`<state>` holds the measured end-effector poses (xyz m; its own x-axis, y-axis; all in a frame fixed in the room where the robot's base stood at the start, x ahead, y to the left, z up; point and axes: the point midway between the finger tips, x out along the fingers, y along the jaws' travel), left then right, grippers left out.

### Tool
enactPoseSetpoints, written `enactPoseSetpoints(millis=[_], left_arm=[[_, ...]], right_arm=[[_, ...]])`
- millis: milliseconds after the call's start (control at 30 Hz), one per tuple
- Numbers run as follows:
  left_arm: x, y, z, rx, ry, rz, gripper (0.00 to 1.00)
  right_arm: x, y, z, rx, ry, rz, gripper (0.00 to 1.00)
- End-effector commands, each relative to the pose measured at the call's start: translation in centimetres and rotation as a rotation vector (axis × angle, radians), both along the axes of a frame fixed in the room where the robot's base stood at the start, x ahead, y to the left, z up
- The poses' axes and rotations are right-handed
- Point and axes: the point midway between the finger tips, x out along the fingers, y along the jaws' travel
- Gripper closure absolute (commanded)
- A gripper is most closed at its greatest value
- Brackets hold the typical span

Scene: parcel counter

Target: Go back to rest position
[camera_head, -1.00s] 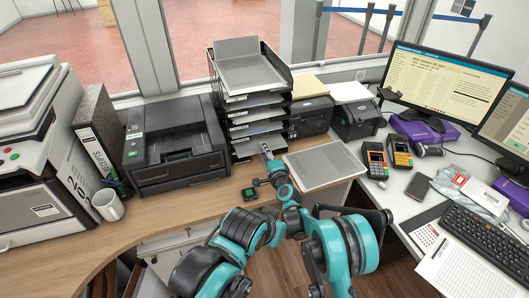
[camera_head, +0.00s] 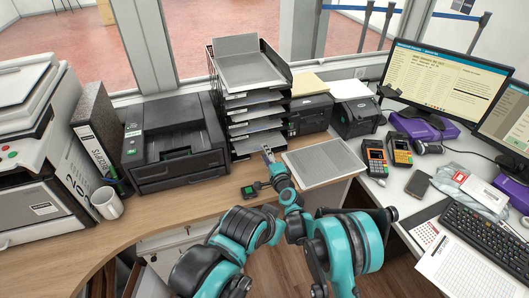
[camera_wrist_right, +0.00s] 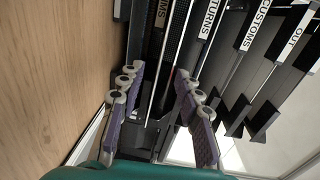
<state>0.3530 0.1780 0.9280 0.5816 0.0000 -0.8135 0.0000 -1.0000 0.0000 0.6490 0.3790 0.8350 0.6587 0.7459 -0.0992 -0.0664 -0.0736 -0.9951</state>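My right gripper (camera_head: 261,168) is over the front of the wooden desk, just before the black letter-tray rack (camera_head: 240,72). In the right wrist view my right gripper (camera_wrist_right: 158,100) shows two purple-padded fingers spread apart with nothing held between them. The labelled trays of the rack (camera_wrist_right: 262,70) lie beyond the fingers. My left arm shows folded at the bottom middle of the head view, but its gripper is not visible.
A small black device with a green screen (camera_head: 250,191) lies near the right gripper. A black printer (camera_head: 175,145) and white mug (camera_head: 107,203) stand left. Card terminals (camera_head: 374,157) and a keyboard (camera_head: 487,235) are right.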

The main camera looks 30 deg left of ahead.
Motion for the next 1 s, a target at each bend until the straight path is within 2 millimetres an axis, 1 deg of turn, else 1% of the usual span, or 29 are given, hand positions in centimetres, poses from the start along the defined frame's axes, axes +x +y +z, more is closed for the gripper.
enactPoseSetpoints(millis=[333,667,700,800,1000], left_arm=[[0.0,0.0,0.0,0.000,0.000,0.000,1.00],[0.0,0.0,0.0,0.000,0.000,0.000,1.00],[0.0,0.0,0.0,0.000,0.000,0.000,1.00],[0.0,0.0,0.0,0.000,0.000,0.000,1.00],[0.0,0.0,0.0,0.000,0.000,0.000,1.00]], right_arm=[[-1.4,-1.5,0.0,-0.001,-0.001,0.000,0.66],[-1.5,-1.7,0.0,-0.001,-0.001,0.000,0.66],[-1.5,-1.7,0.0,-0.001,-0.001,0.000,0.76],[-1.5,-1.7,0.0,-0.001,-0.001,0.000,1.00],[-1.5,-1.7,0.0,-0.001,-0.001,0.000,1.00]])
